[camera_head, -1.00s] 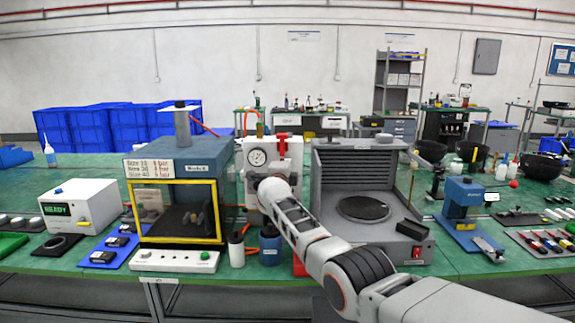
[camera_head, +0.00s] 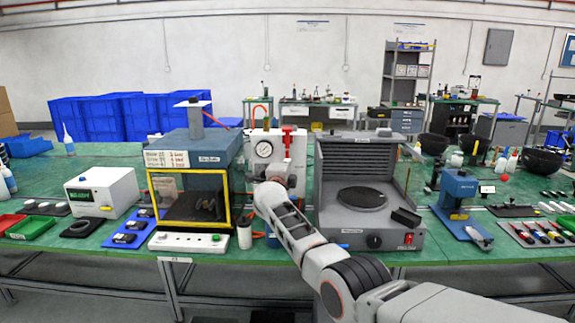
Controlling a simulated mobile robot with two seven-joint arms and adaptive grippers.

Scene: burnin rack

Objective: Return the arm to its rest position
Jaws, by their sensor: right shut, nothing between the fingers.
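My right arm (camera_head: 348,282) comes in from the lower right and reaches up and left over the front of the bench. Its gripper (camera_head: 275,172) is at the far end, in front of the white gauge unit (camera_head: 297,150) and just below its round dial (camera_head: 264,149). The gripper is small and partly hidden by my wrist; it is shut and holds nothing. I cannot tell whether it touches the gauge unit. My left gripper is not in view.
The yellow-framed chamber (camera_head: 188,200) stands left of my arm, the grey ribbed machine (camera_head: 362,225) close on its right. A blue press (camera_head: 460,190) stands further right.

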